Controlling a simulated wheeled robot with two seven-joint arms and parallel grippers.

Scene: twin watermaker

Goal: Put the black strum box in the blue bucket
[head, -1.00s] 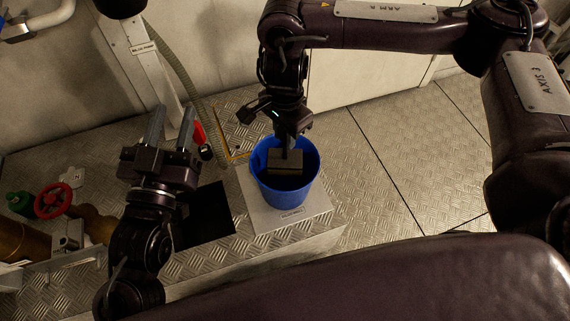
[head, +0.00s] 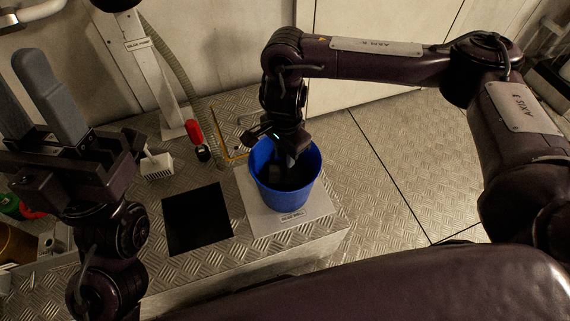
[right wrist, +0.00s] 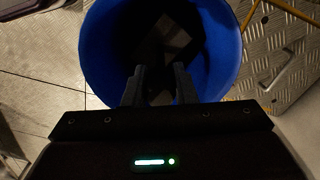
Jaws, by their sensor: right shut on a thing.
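The blue bucket (head: 265,190) stands upright on a pale labelled plate near the corner of the metal bench. My right gripper (head: 288,158) points down into its mouth, shut on the black strum box (head: 279,174). The box is inside the rim, dark and partly hidden by the gripper and the bucket wall. In the right wrist view the box (right wrist: 165,42) shows dimly beyond the fingertips (right wrist: 160,75), within the blue bucket (right wrist: 225,45). I cannot tell whether it touches the bottom. My left gripper (head: 30,95) is raised at the left, open and empty.
A black square (head: 197,218) lies on the bench left of the bucket. A small pale slotted block (head: 157,166) and a red-and-black item (head: 196,138) are behind it. A hose (head: 175,70) runs by the wall. Floor right of the bench is clear.

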